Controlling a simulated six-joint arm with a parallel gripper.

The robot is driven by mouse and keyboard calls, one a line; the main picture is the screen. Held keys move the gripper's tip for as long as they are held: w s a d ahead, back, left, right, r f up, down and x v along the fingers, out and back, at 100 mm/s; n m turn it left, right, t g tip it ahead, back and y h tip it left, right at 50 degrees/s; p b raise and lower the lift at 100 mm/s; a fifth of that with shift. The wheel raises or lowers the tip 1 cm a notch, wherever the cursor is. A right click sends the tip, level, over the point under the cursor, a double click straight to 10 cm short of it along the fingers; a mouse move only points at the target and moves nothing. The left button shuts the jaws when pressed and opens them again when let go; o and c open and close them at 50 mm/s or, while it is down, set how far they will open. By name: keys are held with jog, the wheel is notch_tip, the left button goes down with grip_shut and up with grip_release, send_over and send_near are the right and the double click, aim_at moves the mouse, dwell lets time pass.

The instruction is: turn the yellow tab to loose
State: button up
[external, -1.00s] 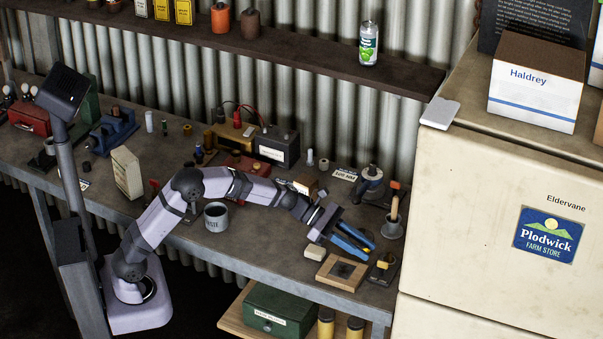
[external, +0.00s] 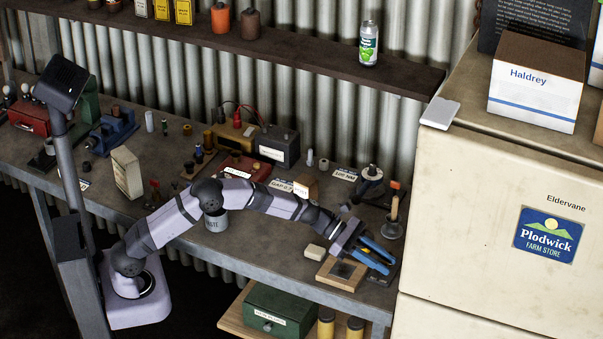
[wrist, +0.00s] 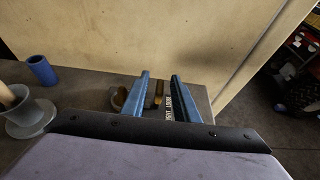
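My gripper (external: 391,266) has two blue fingers, spread apart with a gap between them. It reaches down over the dark block (external: 384,280) near the bench's right front corner, and the fingers hide most of that block in the external view. In the wrist view the yellow tab (wrist: 158,89) shows in the gap between the fingers (wrist: 160,76), next to a small label (wrist: 167,107) with white lettering. The tab looks apart from both fingers. I cannot tell from the lettering which way the tab is set.
A wooden frame with a dark plate (external: 342,273) lies just left of my gripper, with a pale block (external: 314,252) behind it. A holder with a wooden-handled tool (external: 392,228) stands behind the fingers. The cream cabinet (external: 470,200) rises close on the right.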

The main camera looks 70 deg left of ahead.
grip_shut()
